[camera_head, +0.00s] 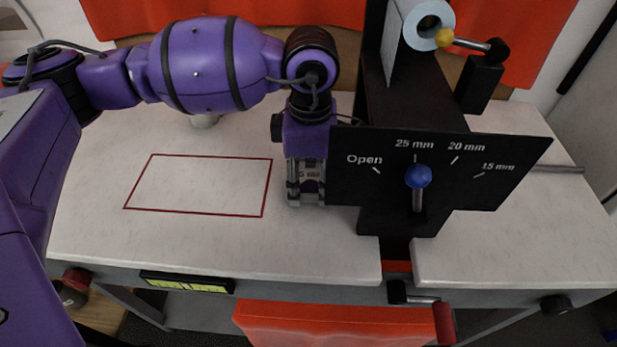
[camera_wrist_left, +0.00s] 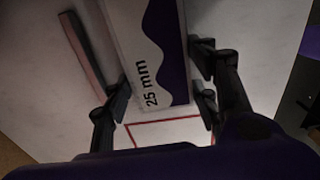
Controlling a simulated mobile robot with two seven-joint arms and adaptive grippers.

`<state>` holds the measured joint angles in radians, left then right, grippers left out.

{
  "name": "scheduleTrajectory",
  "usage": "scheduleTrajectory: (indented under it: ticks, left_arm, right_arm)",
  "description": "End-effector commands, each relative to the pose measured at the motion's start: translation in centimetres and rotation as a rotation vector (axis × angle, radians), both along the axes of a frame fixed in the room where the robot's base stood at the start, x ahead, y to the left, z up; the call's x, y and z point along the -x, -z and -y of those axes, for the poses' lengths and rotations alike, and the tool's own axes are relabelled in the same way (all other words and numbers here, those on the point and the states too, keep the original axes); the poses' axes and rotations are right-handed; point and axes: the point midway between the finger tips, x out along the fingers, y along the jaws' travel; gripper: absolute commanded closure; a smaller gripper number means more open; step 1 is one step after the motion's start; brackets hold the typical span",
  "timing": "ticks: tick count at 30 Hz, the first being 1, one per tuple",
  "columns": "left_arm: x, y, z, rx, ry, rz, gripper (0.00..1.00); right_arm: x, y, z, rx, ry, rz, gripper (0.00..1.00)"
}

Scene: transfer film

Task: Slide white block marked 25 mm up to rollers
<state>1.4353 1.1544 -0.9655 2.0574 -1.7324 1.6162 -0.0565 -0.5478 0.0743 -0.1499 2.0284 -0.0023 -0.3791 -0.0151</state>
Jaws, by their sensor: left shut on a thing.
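The white block marked 25 mm (camera_wrist_left: 130,30) shows in the left wrist view, with a purple area along its right side. It lies between the fingers of my left gripper (camera_wrist_left: 165,95), which is shut on it. In the head view my left gripper (camera_head: 306,190) points down at the table, just left of the black machine panel, and the block is mostly hidden there. The black panel (camera_head: 440,185) carries the marks Open, 25 mm, 20 mm and 15 mm. Its blue-knobbed lever (camera_head: 418,177) stands near the 25 mm mark. The rollers are not clearly visible. My right gripper is not in view.
A red-outlined rectangle (camera_head: 150,155) on the white table (camera_head: 90,235) is empty. A white-and-blue roll (camera_head: 428,22) and a yellow-knobbed crank (camera_head: 465,42) sit on the machine's top. A red-handled crank (camera_head: 443,322) sticks out at the table front.

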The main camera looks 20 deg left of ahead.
Motion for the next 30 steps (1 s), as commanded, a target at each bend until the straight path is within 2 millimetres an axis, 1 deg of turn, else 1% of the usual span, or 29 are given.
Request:
scheduleTrajectory:
  ticks: [7,8,12,24,30]
  left_arm:
    - [-0.04,0.01,0.09,0.002,0.001,0.001,0.75]
    - [-0.04,0.01,0.09,0.002,0.001,0.001,0.43]
    - [-0.04,0.01,0.08,0.002,0.001,0.001,0.25]
    - [0.02,0.00,0.03,0.001,0.001,0.000,0.24]
    - [0.46,-0.05,-0.03,0.001,0.004,0.001,0.24]
  right_arm:
    - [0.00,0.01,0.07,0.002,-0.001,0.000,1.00]
    - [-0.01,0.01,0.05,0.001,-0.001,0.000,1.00]
    - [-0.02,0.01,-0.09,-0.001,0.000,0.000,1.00]
    - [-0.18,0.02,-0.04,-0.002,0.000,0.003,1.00]
    - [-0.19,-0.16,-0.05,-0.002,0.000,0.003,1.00]
